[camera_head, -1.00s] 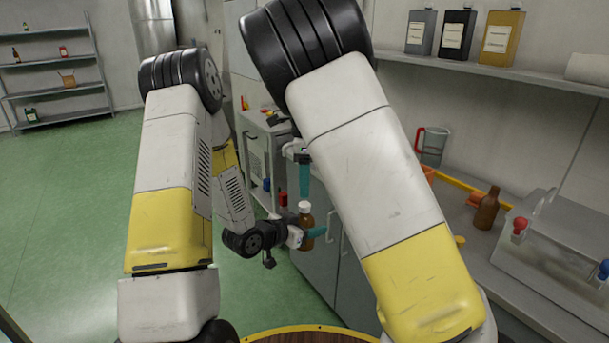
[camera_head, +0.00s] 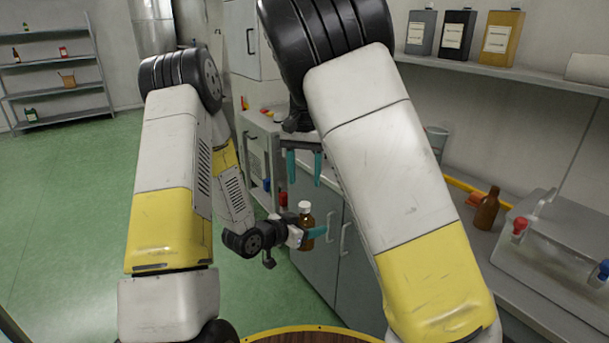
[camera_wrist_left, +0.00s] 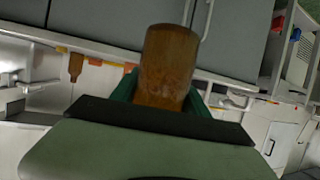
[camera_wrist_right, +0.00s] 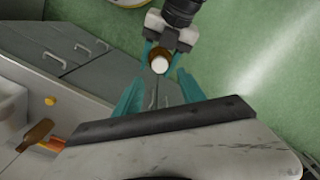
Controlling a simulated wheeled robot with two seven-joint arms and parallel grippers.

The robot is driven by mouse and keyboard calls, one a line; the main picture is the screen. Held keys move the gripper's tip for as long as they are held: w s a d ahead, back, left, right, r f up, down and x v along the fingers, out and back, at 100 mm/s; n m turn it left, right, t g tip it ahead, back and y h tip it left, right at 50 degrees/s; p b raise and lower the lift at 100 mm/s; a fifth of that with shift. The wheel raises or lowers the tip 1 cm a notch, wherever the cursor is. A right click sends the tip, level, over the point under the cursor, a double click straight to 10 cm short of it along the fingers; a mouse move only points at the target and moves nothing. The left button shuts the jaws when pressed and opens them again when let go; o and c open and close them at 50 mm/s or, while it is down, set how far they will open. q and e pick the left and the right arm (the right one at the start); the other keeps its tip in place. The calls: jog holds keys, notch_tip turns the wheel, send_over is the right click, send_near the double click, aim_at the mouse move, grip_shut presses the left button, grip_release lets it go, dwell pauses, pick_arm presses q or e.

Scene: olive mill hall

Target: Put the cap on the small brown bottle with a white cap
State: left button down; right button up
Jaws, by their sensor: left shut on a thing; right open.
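The small brown bottle (camera_head: 307,219) is upright in my left gripper (camera_head: 310,233), which is shut around its body. A white cap (camera_head: 305,206) sits on the bottle's top; whether it is tight I cannot tell. In the left wrist view the bottle's brown body (camera_wrist_left: 167,62) stands between the teal fingers. My right gripper (camera_head: 304,168) is open and empty, fingers pointing down, a little above the cap and apart from it. The right wrist view shows the white cap (camera_wrist_right: 159,65) from above, between and beyond the open fingers.
Grey cabinets (camera_head: 335,255) are behind my grippers. A wall shelf (camera_head: 520,74) holds several canisters. Green floor is free at left.

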aim_at(305, 204)
jog(key=shift+f, duration=4)
grip_shut()
jog(key=shift+o, duration=0.7)
grip_release()
